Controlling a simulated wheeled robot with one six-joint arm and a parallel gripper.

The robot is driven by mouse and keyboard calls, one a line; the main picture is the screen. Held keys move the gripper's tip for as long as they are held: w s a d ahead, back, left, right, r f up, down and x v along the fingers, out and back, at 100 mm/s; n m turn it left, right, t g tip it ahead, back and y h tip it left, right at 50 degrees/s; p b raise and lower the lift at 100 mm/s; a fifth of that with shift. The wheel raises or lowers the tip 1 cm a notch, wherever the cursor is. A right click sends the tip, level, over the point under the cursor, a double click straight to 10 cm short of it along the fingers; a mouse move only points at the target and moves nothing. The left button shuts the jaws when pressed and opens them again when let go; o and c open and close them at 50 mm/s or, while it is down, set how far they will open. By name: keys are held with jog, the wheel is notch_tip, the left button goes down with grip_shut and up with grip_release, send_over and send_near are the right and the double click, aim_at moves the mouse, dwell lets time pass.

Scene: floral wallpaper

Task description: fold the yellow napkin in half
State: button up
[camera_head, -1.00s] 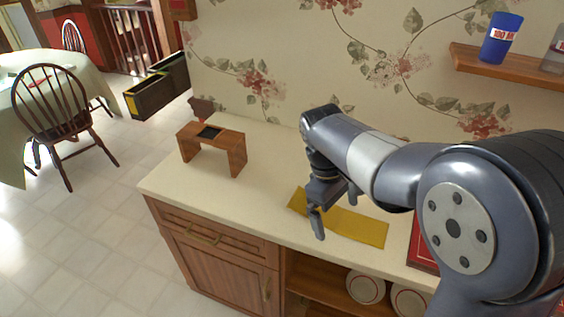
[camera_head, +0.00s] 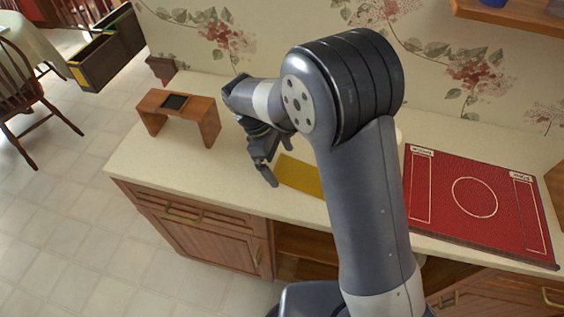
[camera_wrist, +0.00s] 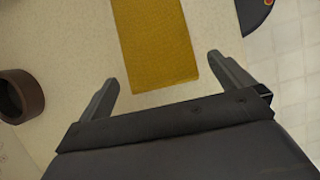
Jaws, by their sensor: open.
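The yellow napkin (camera_head: 300,176) lies flat on the cream counter as a narrow strip. In the head view my arm hides its right part. In the wrist view the napkin (camera_wrist: 158,45) runs from the top edge toward my gripper, and its near end lies between the two finger lines. I cannot tell whether it has one layer or more. My gripper (camera_head: 271,163) is open and empty at the napkin's left end. Both fingers also show in the wrist view (camera_wrist: 163,72), spread wider than the napkin, with no cloth held.
A small wooden stand (camera_head: 178,112) is on the counter (camera_head: 140,160) to the left. A red board with white markings (camera_head: 475,205) lies to the right. A brown round object (camera_wrist: 20,95) shows at the wrist view's left. The counter's front edge is close to my gripper.

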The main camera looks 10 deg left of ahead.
jog(key=shift+x, duration=1.1)
jog(key=c, duration=0.6)
jog(key=shift+c, duration=0.3)
jog(key=shift+r, duration=0.1)
